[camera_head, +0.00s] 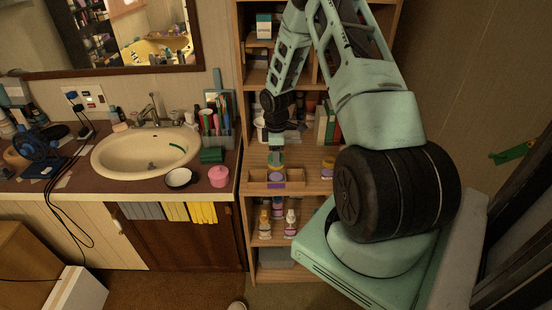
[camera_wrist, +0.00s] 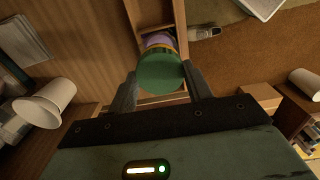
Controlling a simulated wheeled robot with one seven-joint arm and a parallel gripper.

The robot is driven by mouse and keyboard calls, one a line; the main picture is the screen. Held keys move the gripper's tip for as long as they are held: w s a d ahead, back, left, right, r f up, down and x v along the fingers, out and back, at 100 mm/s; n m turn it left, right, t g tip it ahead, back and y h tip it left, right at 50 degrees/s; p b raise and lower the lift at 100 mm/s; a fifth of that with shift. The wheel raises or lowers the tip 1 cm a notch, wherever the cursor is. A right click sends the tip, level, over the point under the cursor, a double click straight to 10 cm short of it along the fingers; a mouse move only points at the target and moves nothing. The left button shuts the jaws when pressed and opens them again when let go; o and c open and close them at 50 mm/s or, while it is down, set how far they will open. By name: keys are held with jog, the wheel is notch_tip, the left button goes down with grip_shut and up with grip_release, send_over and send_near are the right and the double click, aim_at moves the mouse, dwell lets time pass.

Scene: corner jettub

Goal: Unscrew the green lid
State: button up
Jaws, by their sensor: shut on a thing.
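The green lid (camera_wrist: 160,72) is round and sits on top of a jar with a yellow band and a purple body (camera_wrist: 158,41). My gripper (camera_wrist: 160,85) has one finger on each side of the lid and is shut on it. In the head view the jar (camera_head: 276,176) stands upright in a shallow wooden box on the shelf unit, with my gripper (camera_head: 277,150) pointing down over it. The lid is mostly hidden by the gripper in the head view.
The wooden box (camera_head: 297,175) has low walls around the jar. A yellow and purple container (camera_head: 328,166) stands to its right. Bottles (camera_head: 290,222) stand on the shelf below. A sink counter (camera_head: 130,183) with a pink jar (camera_head: 219,176) lies to the left.

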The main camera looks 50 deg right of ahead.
dwell(0.3)
jog(key=shift+r+p, duration=1.75)
jog(key=shift+r, duration=0.35)
